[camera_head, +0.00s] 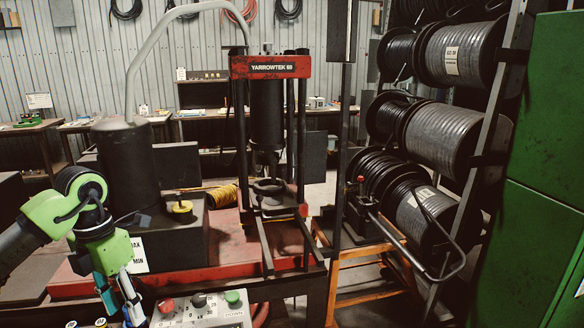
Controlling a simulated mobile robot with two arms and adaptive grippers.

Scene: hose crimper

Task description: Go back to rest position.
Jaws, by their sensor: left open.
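My left gripper (120,304) hangs pointing down at the lower left, on a green and black wrist. Its fingers are apart and I see nothing held between them; the tips run close to the bottom edge. It is left of the grey control box (212,312), which carries a red, a black and a green button. The crimping press (270,68), with a red top beam marked YARROWTEK 60, stands upright beyond it, apart from the gripper. My right gripper is not in view.
A dark cylinder (126,160) with a grey hose stands behind my left arm. Hose reels (445,136) fill a rack at the right, beside a green cabinet (545,140). An orange stand (366,272) bears a hand-lever tool. Workbenches line the back wall.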

